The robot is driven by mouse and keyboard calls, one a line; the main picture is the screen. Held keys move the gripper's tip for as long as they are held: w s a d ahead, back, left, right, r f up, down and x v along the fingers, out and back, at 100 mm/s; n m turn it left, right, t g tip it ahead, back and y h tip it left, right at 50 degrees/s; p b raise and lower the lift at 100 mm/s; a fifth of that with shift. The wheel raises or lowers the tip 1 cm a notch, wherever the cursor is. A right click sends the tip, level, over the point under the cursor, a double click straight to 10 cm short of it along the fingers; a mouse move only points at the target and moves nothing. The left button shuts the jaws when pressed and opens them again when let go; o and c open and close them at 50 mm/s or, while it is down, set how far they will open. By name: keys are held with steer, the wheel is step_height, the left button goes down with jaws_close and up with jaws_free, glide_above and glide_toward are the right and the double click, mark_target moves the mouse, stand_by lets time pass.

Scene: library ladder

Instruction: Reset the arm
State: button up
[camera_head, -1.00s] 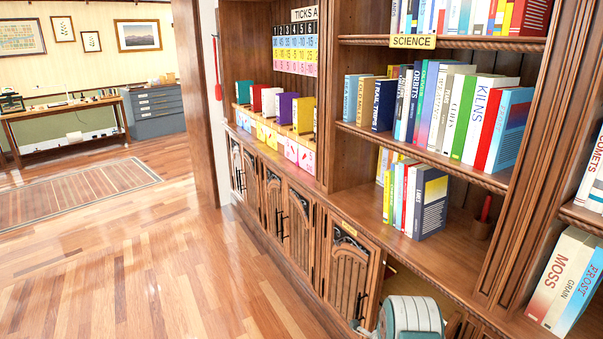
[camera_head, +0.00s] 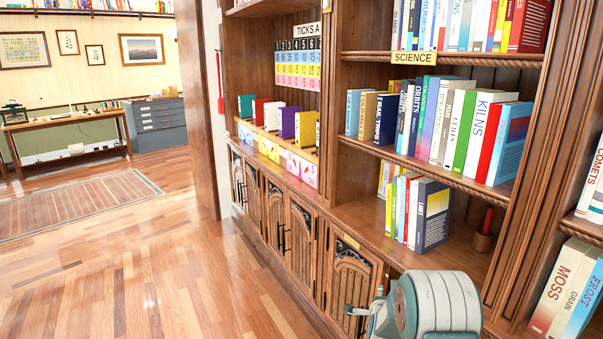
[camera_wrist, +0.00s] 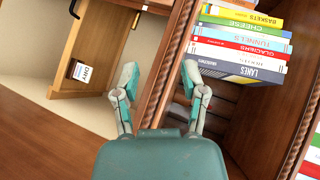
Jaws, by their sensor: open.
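My gripper (camera_wrist: 158,84) shows in the wrist view with its two fingers spread apart and nothing between them.
The bookcase's science shelf (camera_head: 420,166) and the lower cabinet doors (camera_head: 351,282) are close to my arm. A red candle (camera_head: 487,220) stands on the counter at right. The wooden floor (camera_head: 130,270) at left is clear. A desk (camera_head: 70,120) stands far back.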

steer(key=s+a+r+n+g+y, duration=0.25)
steer(key=s+r+n, duration=0.25)
steer(key=s+r, duration=0.5)
steer(key=s+a+r+n+g+y, duration=0.1)
steer(key=s+a+r+n, duration=0.35)
steer(key=s+r, duration=0.55)
steer(key=s+r+n+g, duration=0.1)
steer(key=s+n, duration=0.2)
steer(key=s, duration=0.5)
steer(key=s+r+n+g, duration=0.2)
steer(key=s+n, duration=0.1)
steer(key=s, duration=0.6)
steer(key=s+a+r+n+g, duration=0.1)
steer(key=s+n, duration=0.2)
steer(key=s, duration=0.5)
steer(key=shift+s+r, duration=0.15)
steer(key=shift+s, duration=0.1)
steer(key=shift+o, duration=0.4)
steer(key=shift+g, duration=0.25)
